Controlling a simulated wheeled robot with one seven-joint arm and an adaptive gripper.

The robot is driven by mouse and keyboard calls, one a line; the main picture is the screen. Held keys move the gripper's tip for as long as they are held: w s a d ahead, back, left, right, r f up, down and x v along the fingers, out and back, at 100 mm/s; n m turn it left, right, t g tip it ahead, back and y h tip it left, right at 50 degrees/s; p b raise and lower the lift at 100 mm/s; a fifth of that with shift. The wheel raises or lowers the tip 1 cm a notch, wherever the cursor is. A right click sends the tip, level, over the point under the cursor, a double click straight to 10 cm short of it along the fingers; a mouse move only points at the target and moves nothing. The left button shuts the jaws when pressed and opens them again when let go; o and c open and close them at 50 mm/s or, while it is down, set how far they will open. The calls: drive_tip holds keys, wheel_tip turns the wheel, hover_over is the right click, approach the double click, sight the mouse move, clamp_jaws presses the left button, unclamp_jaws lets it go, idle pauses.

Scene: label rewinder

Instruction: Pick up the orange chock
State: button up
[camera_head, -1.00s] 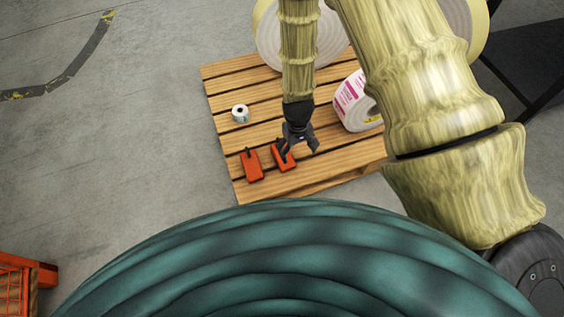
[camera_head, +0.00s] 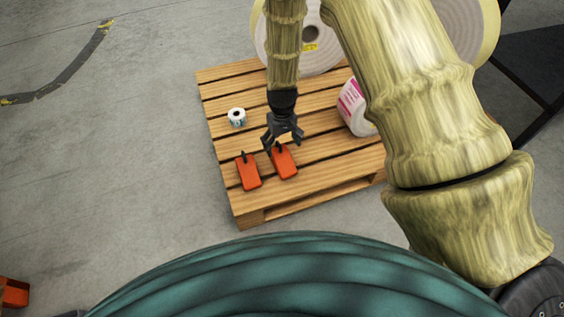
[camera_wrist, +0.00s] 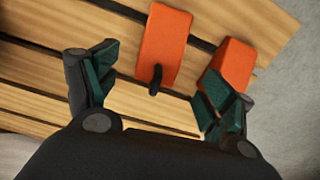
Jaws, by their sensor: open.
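Two orange chocks with dark handles lie side by side on the wooden pallet (camera_head: 320,178): the left chock (camera_head: 248,173) and the right chock (camera_head: 286,165). My gripper (camera_head: 284,143) is open and empty, over the handle end of the right chock. In the wrist view the right chock (camera_wrist: 166,45) lies ahead between the spread fingers of my gripper (camera_wrist: 158,75), its black handle pointing towards me. The left chock (camera_wrist: 233,62) is partly hidden behind the right-hand finger there. I cannot tell the exact height gap.
A small white roll (camera_head: 237,117) stands on the pallet's left part. A white and pink label roll (camera_head: 355,107) sits at the right, partly behind my arm. A large roll (camera_head: 300,40) is at the back.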

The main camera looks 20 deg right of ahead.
sight(280, 152)
wheel_tip(280, 152, down, 3)
drive_tip(key=shift+f+b, duration=0.2)
drive_tip(key=shift+b, duration=0.35)
drive_tip(key=shift+w+a+f+b, duration=0.1)
drive_tip(key=shift+w+f+b, duration=0.1)
drive_tip(key=shift+f+b, duration=0.55)
drive_tip(key=shift+w+d+f+b, duration=0.15)
drive_tip(key=shift+f+b, duration=0.4)
drive_tip(key=shift+f, duration=0.45)
drive_tip(key=shift+w+a+f+b, duration=0.15)
drive_tip(key=shift+w+f+b, duration=0.05)
drive_tip(key=shift+f+b, duration=0.55)
drive_tip(key=c, duration=1.3)
